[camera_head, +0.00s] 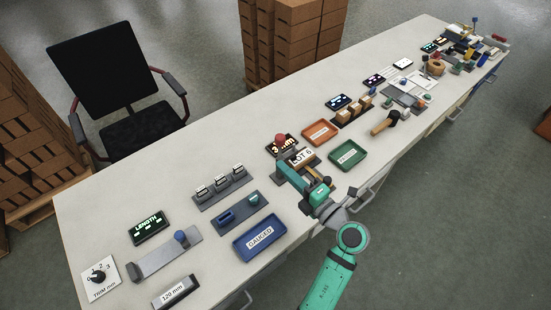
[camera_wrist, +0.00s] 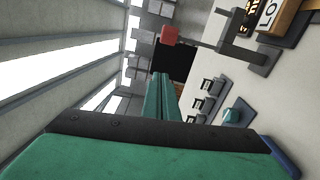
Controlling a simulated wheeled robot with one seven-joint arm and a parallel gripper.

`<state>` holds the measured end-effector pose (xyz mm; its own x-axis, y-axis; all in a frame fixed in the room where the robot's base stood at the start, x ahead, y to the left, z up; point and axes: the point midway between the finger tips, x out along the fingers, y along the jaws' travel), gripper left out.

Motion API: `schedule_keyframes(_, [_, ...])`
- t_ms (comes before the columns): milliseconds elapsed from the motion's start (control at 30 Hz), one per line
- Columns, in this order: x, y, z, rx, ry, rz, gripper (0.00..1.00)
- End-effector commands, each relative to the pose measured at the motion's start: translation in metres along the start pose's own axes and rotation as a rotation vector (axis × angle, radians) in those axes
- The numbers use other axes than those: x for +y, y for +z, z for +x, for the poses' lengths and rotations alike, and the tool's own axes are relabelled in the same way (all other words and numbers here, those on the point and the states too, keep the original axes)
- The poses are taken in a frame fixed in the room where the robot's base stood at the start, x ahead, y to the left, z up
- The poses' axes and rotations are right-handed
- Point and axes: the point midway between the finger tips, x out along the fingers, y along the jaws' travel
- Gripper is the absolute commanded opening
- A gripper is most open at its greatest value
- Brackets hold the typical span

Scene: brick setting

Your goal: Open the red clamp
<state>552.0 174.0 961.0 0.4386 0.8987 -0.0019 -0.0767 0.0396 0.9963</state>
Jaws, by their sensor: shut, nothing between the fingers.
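The red part of the clamp (camera_head: 281,139) shows as a rounded red knob beside the LOT 6 block, near the middle of the table. In the wrist view a red block (camera_wrist: 169,35) shows beyond my fingertips, near the top. A grey bracket (camera_wrist: 240,50) stands to its right; whether it joins the red part I cannot tell. My gripper (camera_head: 283,166) is just in front of the knob and partly hides the fixture below it. Its teal fingers (camera_wrist: 160,80) are together and empty, apart from the red block in the wrist view.
A LOT 6 block (camera_head: 301,157) stands close to my gripper. An orange tray (camera_head: 308,142) and a green tray (camera_head: 335,160) lie to the right. A blue GAUGED tray (camera_head: 244,251) and a grey rack (camera_head: 205,203) lie to the left. The far table edge is mostly clear.

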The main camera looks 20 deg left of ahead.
Motion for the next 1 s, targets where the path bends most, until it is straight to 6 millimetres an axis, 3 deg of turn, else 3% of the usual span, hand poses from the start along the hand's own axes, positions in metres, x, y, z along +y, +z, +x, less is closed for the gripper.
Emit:
schedule_keyframes(100, [0.001, -0.003, -0.019, 0.008, 0.001, 0.0, 0.0])
schedule_keyframes(300, [0.001, -0.008, -0.037, 0.022, 0.002, 0.001, 0.0])
schedule_keyframes(633, [0.0, -0.001, -0.052, 0.003, 0.0, 0.0, 0.0])
schedule_keyframes(1000, [0.0, -0.002, -0.051, 0.005, 0.0, 0.0, 0.0])
